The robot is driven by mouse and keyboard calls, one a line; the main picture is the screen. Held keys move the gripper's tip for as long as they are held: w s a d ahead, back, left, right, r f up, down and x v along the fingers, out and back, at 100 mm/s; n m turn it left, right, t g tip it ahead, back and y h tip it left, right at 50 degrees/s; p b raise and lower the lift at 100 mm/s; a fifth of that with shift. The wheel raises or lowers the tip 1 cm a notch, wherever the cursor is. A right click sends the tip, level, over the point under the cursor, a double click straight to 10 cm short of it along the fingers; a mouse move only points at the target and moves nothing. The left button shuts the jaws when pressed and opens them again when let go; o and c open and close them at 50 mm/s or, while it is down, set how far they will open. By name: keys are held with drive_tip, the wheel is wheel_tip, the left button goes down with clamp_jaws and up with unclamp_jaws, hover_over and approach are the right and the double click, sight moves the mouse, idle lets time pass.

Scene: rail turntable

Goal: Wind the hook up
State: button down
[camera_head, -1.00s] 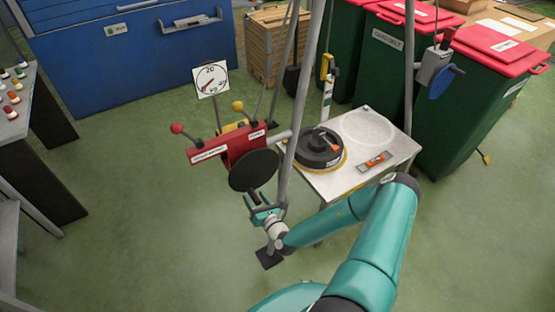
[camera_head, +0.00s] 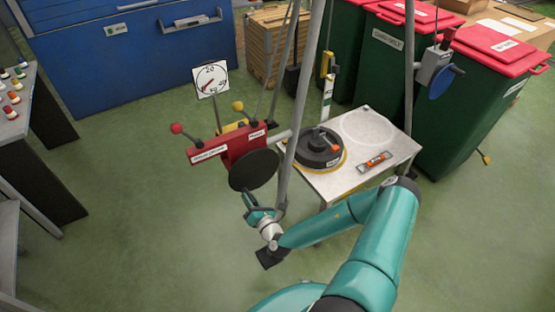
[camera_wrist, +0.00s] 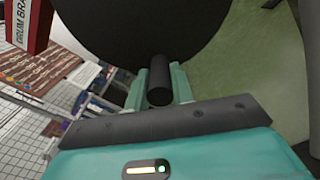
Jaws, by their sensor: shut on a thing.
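The red winch housing (camera_head: 225,148) stands on the tripod leg, with labels that include "DRUM BRAKE". Its dark disc (camera_head: 254,170) faces my arm. A dark cylindrical handle (camera_wrist: 159,94) sticks out from the disc's lower edge. My gripper (camera_head: 252,205) is below the disc in the head view; in the wrist view its teal fingers (camera_wrist: 158,88) are shut on the handle from both sides. A yellow block (camera_head: 327,65), possibly the hook, hangs between the tripod legs above a striped upright marker (camera_head: 327,98). The hook's tip cannot be made out.
A red-knobbed lever (camera_head: 177,129) and a yellow-knobbed lever (camera_head: 238,106) rise by the housing, under a dial (camera_head: 210,79). A white table (camera_head: 345,185) carries a black round weight (camera_head: 318,148) and an orange level (camera_head: 375,161). Tripod legs (camera_head: 298,110) stand close to my gripper.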

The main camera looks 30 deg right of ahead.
drive_tip(key=shift+a+r, duration=0.2)
drive_tip(key=shift+a, duration=0.05)
drive_tip(key=shift+a+r+m, duration=0.45)
drive_tip(key=shift+r+m, duration=0.1)
drive_tip(key=shift+m, duration=0.35)
drive_tip(key=shift+a+r+m, duration=0.4)
drive_tip(key=shift+r+m, duration=0.1)
drive_tip(key=shift+m, duration=0.4)
drive_tip(key=shift+a+r+m, duration=0.2)
drive_tip(key=shift+r+m, duration=0.15)
drive_tip(key=shift+m, duration=0.15)
drive_tip(key=shift+a+r+m, duration=0.2)
drive_tip(key=shift+r+m, duration=0.25)
drive_tip(key=shift+m, duration=0.2)
drive_tip(key=shift+a+r+m, duration=0.15)
drive_tip(key=shift+r+m, duration=0.3)
drive_tip(key=shift+m, duration=0.2)
drive_tip(key=shift+r+m, duration=1.35)
drive_tip(key=shift+m, duration=0.45)
